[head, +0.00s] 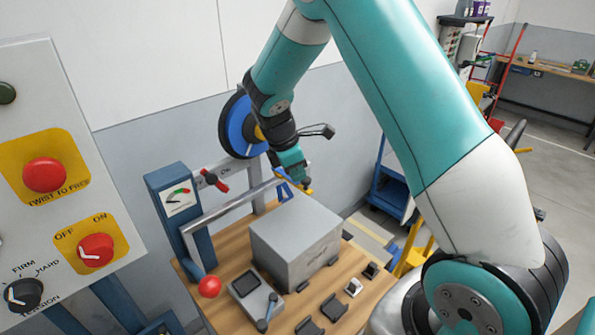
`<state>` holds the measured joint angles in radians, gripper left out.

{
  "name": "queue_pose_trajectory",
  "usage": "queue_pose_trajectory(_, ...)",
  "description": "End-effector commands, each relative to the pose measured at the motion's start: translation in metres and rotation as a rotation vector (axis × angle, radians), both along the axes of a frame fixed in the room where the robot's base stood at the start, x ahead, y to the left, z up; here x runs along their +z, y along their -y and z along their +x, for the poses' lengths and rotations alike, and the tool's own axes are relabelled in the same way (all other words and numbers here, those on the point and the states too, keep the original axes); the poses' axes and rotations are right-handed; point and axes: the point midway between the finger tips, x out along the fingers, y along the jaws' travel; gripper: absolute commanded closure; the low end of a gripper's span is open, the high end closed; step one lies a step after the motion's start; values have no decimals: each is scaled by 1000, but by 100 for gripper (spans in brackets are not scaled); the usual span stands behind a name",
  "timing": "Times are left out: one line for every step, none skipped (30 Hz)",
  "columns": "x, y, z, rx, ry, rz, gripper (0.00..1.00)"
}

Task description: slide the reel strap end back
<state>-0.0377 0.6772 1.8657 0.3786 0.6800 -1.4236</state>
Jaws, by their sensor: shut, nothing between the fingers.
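The reel (238,126), a blue disc with a black rim, is mounted at the wall side behind the metal frame, partly covered by my arm. My gripper (306,189) points down just behind and above the grey metal block, its fingers shut and empty. A small blue piece (283,191), perhaps the strap end, shows just left of the fingertips, beside the frame. I cannot tell whether the fingers touch it. The rest of the strap is hard to make out.
The grey block (295,240) stands on the wooden bench top (215,275) with a red ball knob (209,286), a small lever box (256,299) and dark clips around it. A gauge post (178,200) and control panel (60,150) stand left.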

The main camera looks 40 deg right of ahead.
Motion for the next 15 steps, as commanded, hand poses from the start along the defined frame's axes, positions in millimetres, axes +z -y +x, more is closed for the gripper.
queue_pose_trajectory(2, 6, 3, 8, -3, 0, 100)
queue_pose_trajectory(2, 10, 5, 12, -3, 0, 100)
queue_pose_trajectory(1, 17, 7, 15, -3, 0, 100)
queue_pose_trajectory(1, 22, 8, 17, -3, 0, 100)
queue_pose_trajectory(1, 28, 10, 18, -2, 0, 100)
queue_pose_trajectory(1, 34, 11, 19, -2, 0, 100)
queue_pose_trajectory(0, 39, 12, 19, -2, 0, 100)
queue_pose_trajectory(0, 44, 12, 20, -1, -1, 100)
queue_pose_trajectory(0, 49, 13, 20, -1, -1, 100)
queue_pose_trajectory(0, 52, 14, 20, -1, -1, 100)
queue_pose_trajectory(0, 55, 14, 20, -1, -1, 100)
queue_pose_trajectory(0, 58, 15, 21, -2, 0, 100)
queue_pose_trajectory(-1, 60, 15, 21, -2, 0, 100)
queue_pose_trajectory(-1, 61, 15, 21, -3, 0, 100)
queue_pose_trajectory(-1, 63, 15, 21, -3, 0, 100)
